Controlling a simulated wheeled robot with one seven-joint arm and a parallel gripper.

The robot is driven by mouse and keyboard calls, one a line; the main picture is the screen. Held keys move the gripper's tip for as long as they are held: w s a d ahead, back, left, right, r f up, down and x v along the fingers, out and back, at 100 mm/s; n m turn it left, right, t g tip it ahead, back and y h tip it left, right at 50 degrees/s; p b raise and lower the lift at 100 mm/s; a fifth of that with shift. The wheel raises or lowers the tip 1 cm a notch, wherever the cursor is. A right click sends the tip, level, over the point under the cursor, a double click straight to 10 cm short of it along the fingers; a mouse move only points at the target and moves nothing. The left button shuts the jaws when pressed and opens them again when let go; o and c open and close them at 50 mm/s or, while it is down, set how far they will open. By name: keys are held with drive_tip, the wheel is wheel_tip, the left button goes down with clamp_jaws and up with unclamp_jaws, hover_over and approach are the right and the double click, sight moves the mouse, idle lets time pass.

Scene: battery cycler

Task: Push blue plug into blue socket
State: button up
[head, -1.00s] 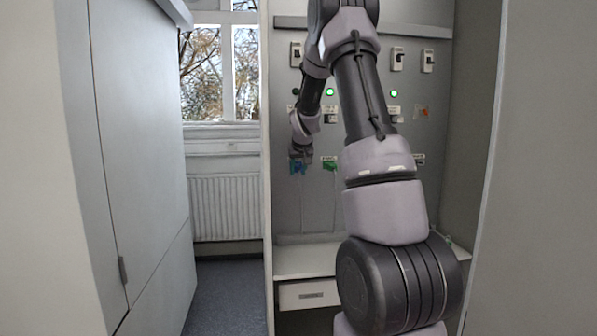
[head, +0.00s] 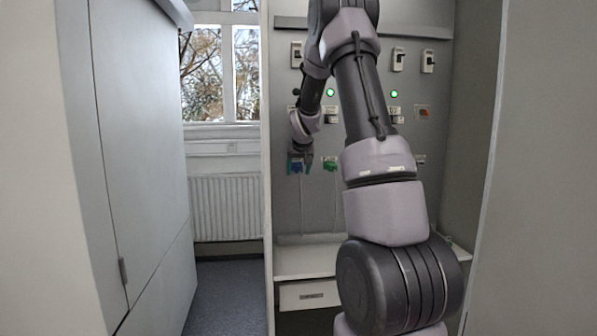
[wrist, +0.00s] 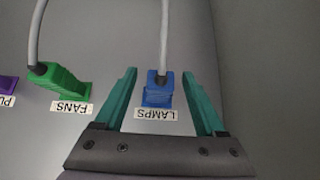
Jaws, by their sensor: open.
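The blue plug (wrist: 160,79) has a grey cable and stands at the blue socket (wrist: 157,98), above the upside-down LAMPS label in the wrist view. The plug lines up with the socket and looks upright; I cannot tell how deep it sits. My gripper (wrist: 159,73) is open, with one teal finger on each side of the plug and a visible gap on both sides. In the head view my gripper (head: 300,163) is at the panel's left part, largely covering the blue parts.
A green plug and socket (wrist: 62,83) marked FANS are to the left in the wrist view, with a purple part (wrist: 8,84) at the edge. The grey panel (head: 375,80) carries switches and lit green lamps. A shelf (head: 305,262) with a drawer lies below.

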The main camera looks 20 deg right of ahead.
drive_tip(key=s+a+r+y, duration=0.1)
drive_tip(key=s+a+r, duration=0.35)
drive_tip(key=s, duration=0.25)
drive_tip(key=s+a+r, duration=0.3)
drive_tip(key=s+r, duration=0.2)
drive_tip(key=s, duration=0.2)
drive_tip(key=s+a+r+y, duration=0.1)
drive_tip(key=s+a+r, duration=0.2)
drive_tip(key=s+r, duration=0.35)
drive_tip(key=s+a+f, duration=0.1)
drive_tip(key=s+a, duration=0.2)
drive_tip(key=s, duration=0.3)
drive_tip(key=s+a+f+y, duration=0.1)
drive_tip(key=s+a, duration=0.2)
drive_tip(key=s, duration=0.4)
drive_tip(key=s+a+f+m+y, duration=0.1)
drive_tip(key=s+a, duration=0.2)
drive_tip(key=s, duration=0.4)
drive_tip(key=shift+s+f, duration=0.25)
drive_tip(key=shift+f, duration=0.05)
